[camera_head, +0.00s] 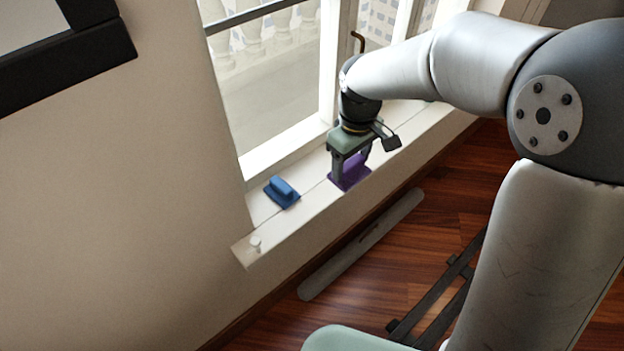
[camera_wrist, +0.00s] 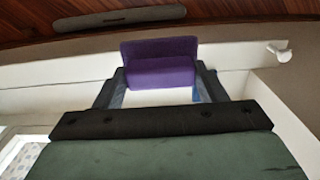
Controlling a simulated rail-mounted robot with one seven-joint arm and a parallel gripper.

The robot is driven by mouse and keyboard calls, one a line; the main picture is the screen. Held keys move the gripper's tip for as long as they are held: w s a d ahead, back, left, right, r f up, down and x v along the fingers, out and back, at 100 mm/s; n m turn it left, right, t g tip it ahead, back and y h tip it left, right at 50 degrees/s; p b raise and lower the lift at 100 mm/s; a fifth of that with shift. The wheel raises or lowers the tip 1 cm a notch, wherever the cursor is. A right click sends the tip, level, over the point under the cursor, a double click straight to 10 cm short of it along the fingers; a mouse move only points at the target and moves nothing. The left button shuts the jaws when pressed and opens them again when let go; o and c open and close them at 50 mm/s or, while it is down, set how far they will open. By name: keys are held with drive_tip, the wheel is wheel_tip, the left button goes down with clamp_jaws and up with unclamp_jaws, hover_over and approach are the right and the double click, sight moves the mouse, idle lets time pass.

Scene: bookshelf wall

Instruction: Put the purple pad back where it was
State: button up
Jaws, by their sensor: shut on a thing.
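The purple pad (camera_head: 354,175) is at the white window sill (camera_head: 311,203), under my gripper (camera_head: 350,163). I cannot tell whether its flat base touches the sill or is just above it. My gripper points down and is shut on the pad's raised grip. In the wrist view the purple pad (camera_wrist: 160,60) sits between the two fingers of my gripper (camera_wrist: 160,82), its wide flat part facing the room side.
A blue pad (camera_head: 282,192) lies on the sill to the left. A small white knob (camera_head: 255,243) is at the sill's left end. The window frame (camera_head: 327,60) rises close behind my gripper. A long grey strip (camera_head: 362,243) lies by the wooden floor (camera_head: 410,262) below.

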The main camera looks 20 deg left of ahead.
drive_tip(key=w+a+f, duration=0.4)
drive_tip(key=w, duration=0.1)
drive_tip(key=w+a+f, duration=0.4)
drive_tip(key=a+f, duration=0.1)
drive_tip(key=shift+w+f+b, duration=0.15)
drive_tip(key=shift+w+b, duration=0.15)
drive_tip(key=shift+w, duration=0.1)
drive_tip(key=shift+w+f, duration=0.1)
drive_tip(key=shift+f, duration=0.15)
drive_tip(key=shift+a+f, duration=0.1)
drive_tip(key=shift+f, duration=1.45)
drive_tip(key=shift+f+b, duration=0.2)
drive_tip(key=shift+b, duration=0.1)
drive_tip(key=o, duration=1.2)
drive_tip(key=shift+r, duration=0.1)
